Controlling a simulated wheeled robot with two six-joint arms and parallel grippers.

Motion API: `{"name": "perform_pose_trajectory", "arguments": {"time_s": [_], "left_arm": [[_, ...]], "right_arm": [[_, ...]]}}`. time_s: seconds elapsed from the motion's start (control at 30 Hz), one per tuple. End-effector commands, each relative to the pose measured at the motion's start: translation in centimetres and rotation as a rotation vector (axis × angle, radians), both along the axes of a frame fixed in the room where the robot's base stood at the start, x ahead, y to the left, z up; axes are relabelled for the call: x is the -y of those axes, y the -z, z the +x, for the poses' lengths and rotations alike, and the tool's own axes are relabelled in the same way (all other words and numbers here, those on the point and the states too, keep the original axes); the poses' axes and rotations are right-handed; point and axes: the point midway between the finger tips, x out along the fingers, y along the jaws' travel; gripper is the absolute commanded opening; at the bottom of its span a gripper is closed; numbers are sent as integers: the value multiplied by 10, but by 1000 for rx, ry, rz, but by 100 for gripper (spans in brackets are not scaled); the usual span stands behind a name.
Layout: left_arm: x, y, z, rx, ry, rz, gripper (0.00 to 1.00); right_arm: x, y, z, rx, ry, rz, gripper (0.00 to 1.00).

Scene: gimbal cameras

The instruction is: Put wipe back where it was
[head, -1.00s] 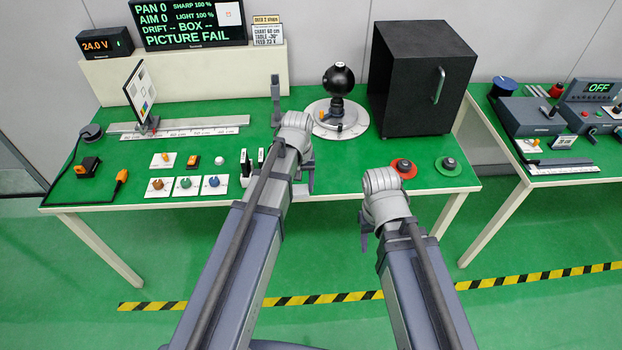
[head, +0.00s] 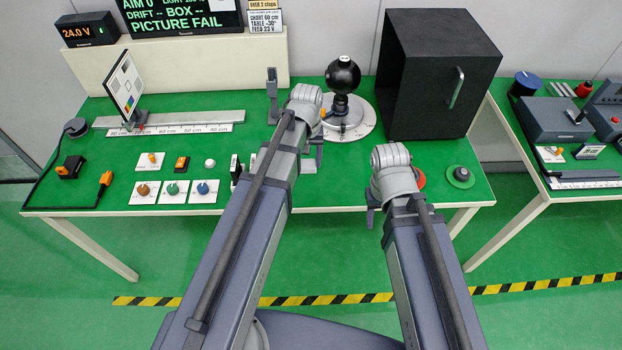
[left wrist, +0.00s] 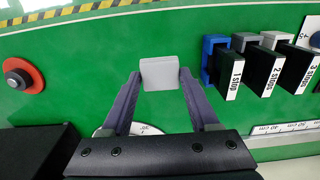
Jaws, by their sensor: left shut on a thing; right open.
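The wipe looks like a small light-grey block (left wrist: 160,73) between the fingertips of my left gripper (left wrist: 160,80) in the left wrist view. The gripper is shut on it, over bare green table. In the head view my left gripper (head: 312,150) is at the table's front middle, right of the filter holders, and a pale patch of the wipe (head: 309,166) shows below it. Whether the wipe touches the table I cannot tell. My right gripper (head: 373,215) is open and empty at the table's front edge, near the red disc.
Filter blocks marked in stops (left wrist: 255,70) stand right of the wipe in the left wrist view. A round turntable with a black ball camera (head: 343,75) and a black box (head: 440,75) stand behind. A red disc with a black knob (left wrist: 18,78) lies left.

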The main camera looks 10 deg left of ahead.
Motion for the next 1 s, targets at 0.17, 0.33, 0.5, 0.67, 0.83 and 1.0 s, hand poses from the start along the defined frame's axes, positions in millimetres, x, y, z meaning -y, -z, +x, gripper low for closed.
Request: {"name": "perform_pose_trajectory", "arguments": {"time_s": [0.17,0.33,0.5,0.67,0.83,1.0], "left_arm": [[0,2,0,0,0,0,17],[0,17,0,0,0,0,17],[0,44,0,0,0,0,17],[0,64,0,0,0,0,17],[0,63,0,0,0,0,17],[0,73,0,0,0,0,17]], "right_arm": [[0,2,0,0,0,0,52],[0,17,0,0,0,0,52],[0,44,0,0,0,0,52],[0,64,0,0,0,0,52],[0,63,0,0,0,0,52],[0,73,0,0,0,0,52]]}}
